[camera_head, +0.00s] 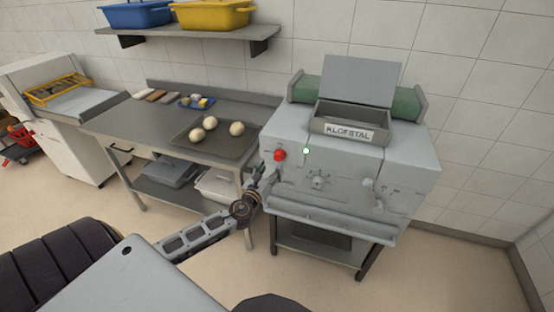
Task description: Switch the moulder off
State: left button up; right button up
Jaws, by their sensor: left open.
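The moulder (414,168) is a grey machine on a dark stand, with a hopper on top and a nameplate (348,132). A round red button (280,155) sits at the left of its front face. A small green light (306,151) glows to the right of the button. A dial (317,180) is lower on the front. My left gripper (264,174) is open at the moulder's front left edge, just below and left of the red button. It appears apart from the button, though the exact gap is hard to tell. My right gripper is out of view.
A steel table (120,122) stands left of the moulder, carrying a dark tray (178,133) with three dough balls. A shelf (186,35) above holds a blue bin (136,14) and a yellow bin (212,14). Floor (440,275) is clear at right.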

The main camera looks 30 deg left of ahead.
aim_at(277, 158)
pick_arm(q)
jog(key=shift+w+a+p, duration=0.1)
jog(key=shift+w+a, duration=0.05)
jog(key=shift+w, duration=0.95)
jog(key=shift+w+a+p, duration=0.15)
jog(key=shift+w+a, duration=0.05)
jog(key=shift+w, duration=0.9)
jog(key=shift+w+a+p, duration=0.1)
jog(key=shift+w+a, duration=0.05)
jog(key=shift+w, duration=0.95)
jog(key=c, duration=1)
